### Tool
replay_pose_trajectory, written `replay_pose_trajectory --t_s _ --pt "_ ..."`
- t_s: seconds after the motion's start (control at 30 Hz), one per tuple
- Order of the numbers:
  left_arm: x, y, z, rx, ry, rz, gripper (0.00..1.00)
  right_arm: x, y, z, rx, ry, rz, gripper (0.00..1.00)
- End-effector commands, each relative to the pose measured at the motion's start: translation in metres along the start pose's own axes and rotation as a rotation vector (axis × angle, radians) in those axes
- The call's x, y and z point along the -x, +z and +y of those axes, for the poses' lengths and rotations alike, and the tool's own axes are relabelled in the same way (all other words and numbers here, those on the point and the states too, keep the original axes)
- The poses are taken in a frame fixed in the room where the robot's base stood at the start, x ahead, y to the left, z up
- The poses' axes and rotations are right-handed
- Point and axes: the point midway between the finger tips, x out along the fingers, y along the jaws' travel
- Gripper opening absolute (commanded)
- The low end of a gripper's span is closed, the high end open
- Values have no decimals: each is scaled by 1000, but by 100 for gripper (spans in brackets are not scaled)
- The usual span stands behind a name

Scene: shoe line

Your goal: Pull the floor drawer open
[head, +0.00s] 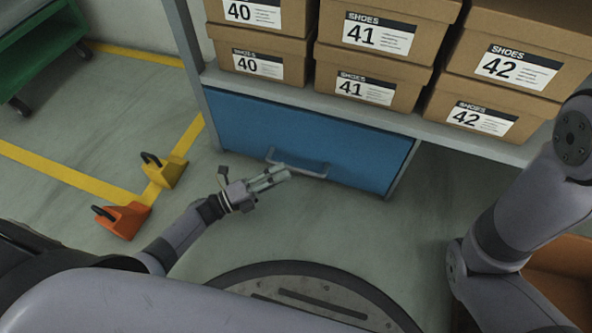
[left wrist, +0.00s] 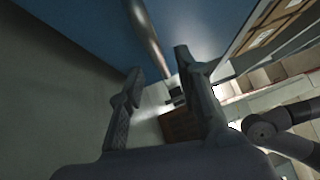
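The floor drawer has a blue front (head: 240,118) under the shoe shelf, and it looks shut. Its grey bar handle (head: 313,168) stands out from the middle of the front. My left gripper (head: 284,175) is low over the floor, with its fingertips close to the handle. In the left wrist view the two fingers (left wrist: 158,66) are apart, and the handle bar (left wrist: 146,32) runs in front of and toward the gap between them. I cannot tell whether it touches a finger. The blue front (left wrist: 85,25) fills the upper left there. My right arm shows at the right, but its gripper is out of view.
Shoe boxes marked 40, 41 and 42 (head: 375,35) stand on the shelf (head: 400,122) above. An orange block (head: 122,219) and a yellow block (head: 166,172) sit on the floor at left. A green cart (head: 40,45) is far left. Floor before the drawer is clear.

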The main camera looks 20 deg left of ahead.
Motion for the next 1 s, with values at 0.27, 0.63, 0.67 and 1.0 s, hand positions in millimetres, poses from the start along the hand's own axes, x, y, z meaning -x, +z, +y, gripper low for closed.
replay_pose_trajectory --t_s 0.27,0.63,0.67,1.0 --pt "-42 0 2 -1 -1 1 31 14 -5 -3 0 -1 1 40" --pt "-51 0 0 1 1 0 31 15 -6 -3 0 -1 1 40" --pt "-51 0 0 1 1 0 31 15 -6 -3 0 -1 1 40" --pt "-51 0 0 1 1 0 10 15 -6 -3 0 -1 0 40"
